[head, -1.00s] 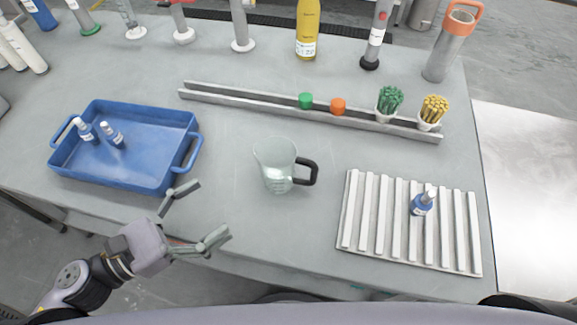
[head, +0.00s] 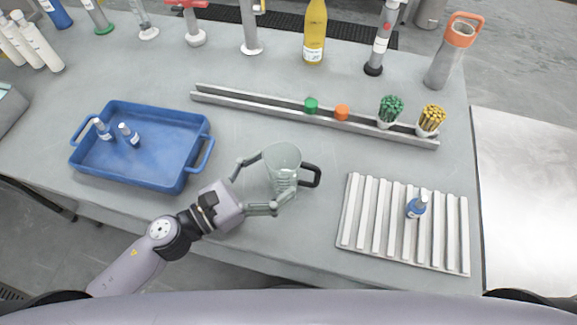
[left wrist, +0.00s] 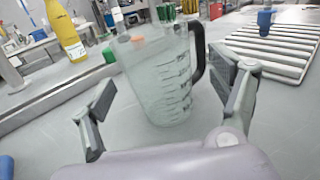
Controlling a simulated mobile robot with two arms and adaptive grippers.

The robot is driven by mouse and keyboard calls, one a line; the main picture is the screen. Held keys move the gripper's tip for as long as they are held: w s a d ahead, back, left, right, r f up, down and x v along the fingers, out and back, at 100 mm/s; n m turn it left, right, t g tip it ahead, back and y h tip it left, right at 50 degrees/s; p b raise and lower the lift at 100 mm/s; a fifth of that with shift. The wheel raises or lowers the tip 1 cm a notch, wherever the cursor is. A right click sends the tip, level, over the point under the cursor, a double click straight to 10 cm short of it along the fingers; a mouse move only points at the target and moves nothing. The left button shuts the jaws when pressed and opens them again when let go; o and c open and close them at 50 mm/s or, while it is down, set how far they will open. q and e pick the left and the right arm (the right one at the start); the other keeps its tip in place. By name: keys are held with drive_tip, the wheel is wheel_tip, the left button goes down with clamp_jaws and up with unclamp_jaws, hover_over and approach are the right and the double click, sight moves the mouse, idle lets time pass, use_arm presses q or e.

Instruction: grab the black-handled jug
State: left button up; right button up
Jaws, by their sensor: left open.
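The clear jug (head: 281,170) with a black handle (head: 312,174) stands upright on the grey table. My left gripper (head: 278,181) is open, with its fingers on either side of the jug in the head view. In the left wrist view the jug (left wrist: 160,80) stands between the two spread fingers of my left gripper (left wrist: 165,115), with visible gaps at the sides. Its handle (left wrist: 197,52) is on the right there, behind the right finger. My right gripper is not in view.
A blue tray (head: 184,178) with two small bottles lies to the left. A white ribbed rack (head: 352,232) holding a blue bottle lies to the right. A metal rail (head: 240,101) with caps and cups runs behind the jug.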

sight(297, 160)
use_arm(q)
drive_tip(key=p+x, duration=0.1)
drive_tip(key=x, duration=0.2)
drive_tip(key=shift+a+r, duration=0.1)
drive_tip(key=shift+r, duration=0.05)
drive_tip(key=shift+w+d, duration=0.25)
drive_tip(key=shift+d, duration=0.15)
drive_tip(key=shift+f, duration=0.2)
drive_tip(key=c, duration=1.3)
drive_tip(key=shift+r, duration=0.15)
